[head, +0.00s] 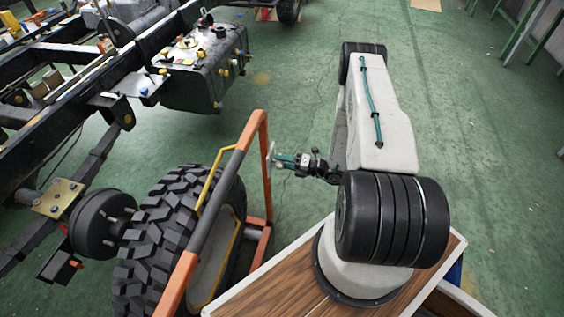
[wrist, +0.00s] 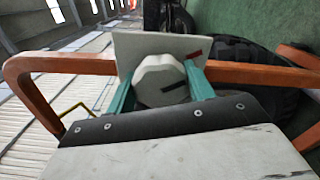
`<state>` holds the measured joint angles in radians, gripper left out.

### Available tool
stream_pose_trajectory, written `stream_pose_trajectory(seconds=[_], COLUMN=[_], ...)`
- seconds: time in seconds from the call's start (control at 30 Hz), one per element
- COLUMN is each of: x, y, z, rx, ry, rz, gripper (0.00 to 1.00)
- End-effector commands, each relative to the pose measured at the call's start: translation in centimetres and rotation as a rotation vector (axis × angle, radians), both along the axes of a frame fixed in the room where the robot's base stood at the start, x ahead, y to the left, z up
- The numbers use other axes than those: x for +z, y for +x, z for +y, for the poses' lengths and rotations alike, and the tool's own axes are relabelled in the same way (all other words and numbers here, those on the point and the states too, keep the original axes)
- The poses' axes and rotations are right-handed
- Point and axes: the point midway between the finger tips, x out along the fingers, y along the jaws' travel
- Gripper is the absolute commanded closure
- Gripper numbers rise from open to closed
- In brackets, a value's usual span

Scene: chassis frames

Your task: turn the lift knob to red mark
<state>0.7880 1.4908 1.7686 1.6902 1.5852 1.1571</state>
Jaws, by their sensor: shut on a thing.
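The lift knob (wrist: 158,72) is a pale, many-sided dial on a light plate (wrist: 128,48) fixed to the orange frame. A dark line on the knob points right and slightly up in the wrist view. The red mark (wrist: 194,54) is a short dark-red stripe on the plate, up and right of the knob; the line and the mark are apart. My gripper (wrist: 160,88) has its teal fingers shut on the knob's two sides. In the head view my gripper (head: 281,160) reaches left to the plate (head: 270,158); the knob is too small to make out there.
The orange lift frame (head: 265,190) stands around a big black tyre (head: 170,220). A wheel hub (head: 98,222) and the dark chassis (head: 75,95) with a tank (head: 205,75) lie to the left.

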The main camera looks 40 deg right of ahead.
Motion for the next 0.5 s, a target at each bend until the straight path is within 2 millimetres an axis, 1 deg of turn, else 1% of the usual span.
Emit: stream_pose_trajectory(seconds=[0.5], x=[-0.08], y=[-0.09], z=[-0.11], rx=[-0.003], ry=[0.029], rz=[0.024], gripper=[0.7])
